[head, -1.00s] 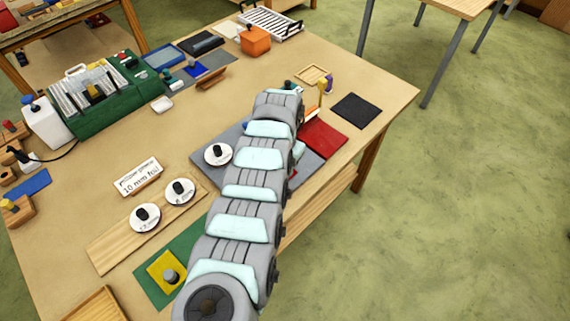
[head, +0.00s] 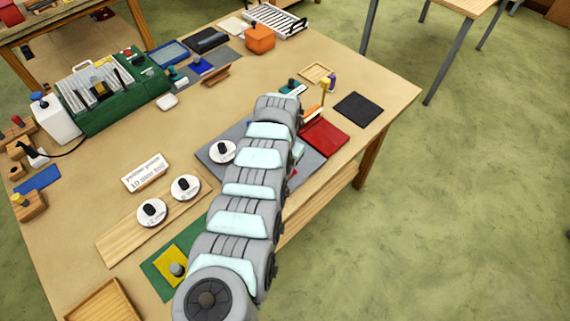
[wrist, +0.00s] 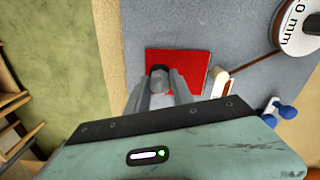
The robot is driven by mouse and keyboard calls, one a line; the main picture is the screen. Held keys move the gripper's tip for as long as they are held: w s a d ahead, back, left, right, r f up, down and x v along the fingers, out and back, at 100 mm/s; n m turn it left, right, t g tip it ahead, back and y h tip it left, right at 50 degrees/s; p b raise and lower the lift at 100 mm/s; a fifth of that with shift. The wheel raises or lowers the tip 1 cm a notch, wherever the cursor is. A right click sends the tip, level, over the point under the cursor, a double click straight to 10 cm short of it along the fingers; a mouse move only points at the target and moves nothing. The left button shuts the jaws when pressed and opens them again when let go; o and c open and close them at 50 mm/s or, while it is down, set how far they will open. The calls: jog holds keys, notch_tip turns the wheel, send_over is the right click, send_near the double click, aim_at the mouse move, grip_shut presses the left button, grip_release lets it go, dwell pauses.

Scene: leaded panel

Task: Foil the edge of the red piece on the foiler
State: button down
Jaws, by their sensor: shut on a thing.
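The red piece (wrist: 180,62) is a flat square with a grey knob on top; it is over the grey base of the foiler (wrist: 230,30) in the wrist view. My gripper (wrist: 160,85) is shut on that knob. The piece's right edge is close to a small pale guide (wrist: 219,84); I cannot tell whether they touch. A brown foil strip (wrist: 252,62) runs from the guide to a white reel (wrist: 300,28). In the head view my arm hides the gripper and most of the piece; a sliver of red (head: 292,172) shows beside the arm.
A blue-knobbed part (wrist: 281,110) sits right of my gripper. A red mat (head: 323,138) and black mat (head: 358,109) lie beyond the foiler. A yellow piece (head: 174,262) lies on a green mat. Two more reels (head: 186,187) stand on a wooden board. The table edge is close.

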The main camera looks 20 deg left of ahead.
jog(key=shift+s+a+p, duration=0.45)
jog(key=shift+s+p, duration=0.4)
jog(key=shift+p, duration=1.05)
jog(key=shift+s+a+p, duration=0.4)
jog(key=shift+s+p, duration=0.4)
jog(key=shift+p, duration=1.05)
jog(key=shift+w+d+f+b, duration=0.15)
jog(key=shift+w+b, duration=0.45)
jog(key=shift+b, duration=0.6)
jog(key=shift+w+d+r+b, duration=0.1)
jog(key=shift+w+d+b, duration=0.15)
jog(key=shift+w+b, duration=0.65)
jog(key=shift+d+b, duration=0.15)
jog(key=shift+b, duration=0.8)
jog(key=shift+w+d+b, duration=0.2)
jog(key=shift+w+b, duration=0.3)
jog(key=shift+b, duration=1.1)
jog(key=shift+w+d+b, duration=0.2)
jog(key=shift+w+b, duration=0.3)
jog(key=shift+b, duration=1.05)
